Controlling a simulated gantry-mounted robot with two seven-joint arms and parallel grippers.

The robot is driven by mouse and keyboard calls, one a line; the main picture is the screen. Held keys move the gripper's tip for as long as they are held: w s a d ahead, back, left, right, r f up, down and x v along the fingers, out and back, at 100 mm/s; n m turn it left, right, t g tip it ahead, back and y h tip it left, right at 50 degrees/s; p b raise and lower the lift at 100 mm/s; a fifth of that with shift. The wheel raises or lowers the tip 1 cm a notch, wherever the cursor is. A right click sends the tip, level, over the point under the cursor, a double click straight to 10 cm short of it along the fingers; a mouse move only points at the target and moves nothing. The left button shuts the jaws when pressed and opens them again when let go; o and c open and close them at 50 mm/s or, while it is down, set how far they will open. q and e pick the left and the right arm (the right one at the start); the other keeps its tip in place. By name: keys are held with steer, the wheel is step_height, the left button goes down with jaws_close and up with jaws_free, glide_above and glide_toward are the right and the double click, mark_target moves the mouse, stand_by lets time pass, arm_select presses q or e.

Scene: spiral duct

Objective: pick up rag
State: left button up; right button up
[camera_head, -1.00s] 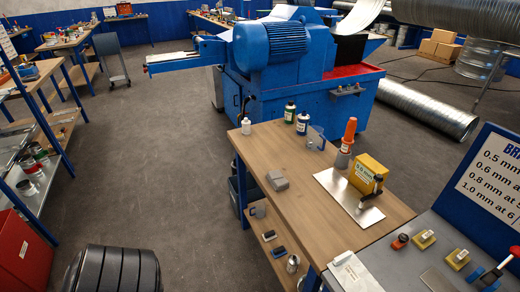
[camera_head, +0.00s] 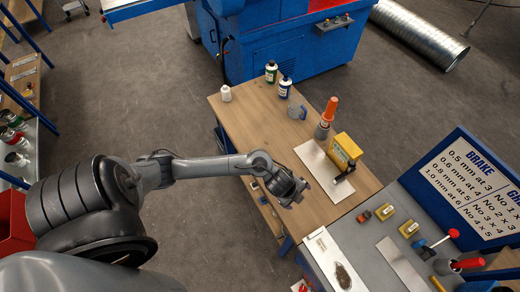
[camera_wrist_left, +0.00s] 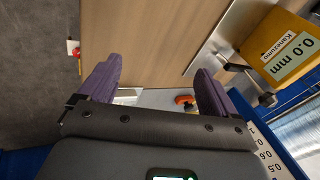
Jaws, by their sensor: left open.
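No rag can be made out in either view now. A small grey folded thing, possibly the rag, lay on the wooden bench (camera_head: 245,110) in the earlier head view; my left arm now covers that area. My left gripper (camera_head: 290,197) is over the near part of the bench. My right gripper is not in view.
Bottles (camera_head: 285,87) stand at the bench's far end. A grey machine bench with a blue sign panel (camera_head: 470,185) is at the right.

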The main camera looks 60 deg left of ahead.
arm_select(q)
steer(key=a+g, duration=0.1)
steer(key=a, duration=0.7)
steer(key=s+a+m+g+b, duration=0.1)
steer(key=a+g, duration=0.1)
steer(key=a, duration=0.6)
steer(key=a+f+m+g+y, duration=0.1)
steer(key=a, duration=0.7)
steer(key=shift+s+g+b, duration=0.3)
steer(key=shift+g+b, duration=0.1)
steer(key=shift+a+f, duration=0.15)
steer(key=shift+f, duration=3.05)
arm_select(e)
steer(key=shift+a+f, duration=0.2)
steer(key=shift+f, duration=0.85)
arm_select(q)
steer(key=shift+c, duration=0.3)
steer(key=c, duration=1.1)
steer(key=shift+o, duration=0.2)
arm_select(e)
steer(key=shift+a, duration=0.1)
arm_select(q)
steer(key=shift+r, duration=0.15)
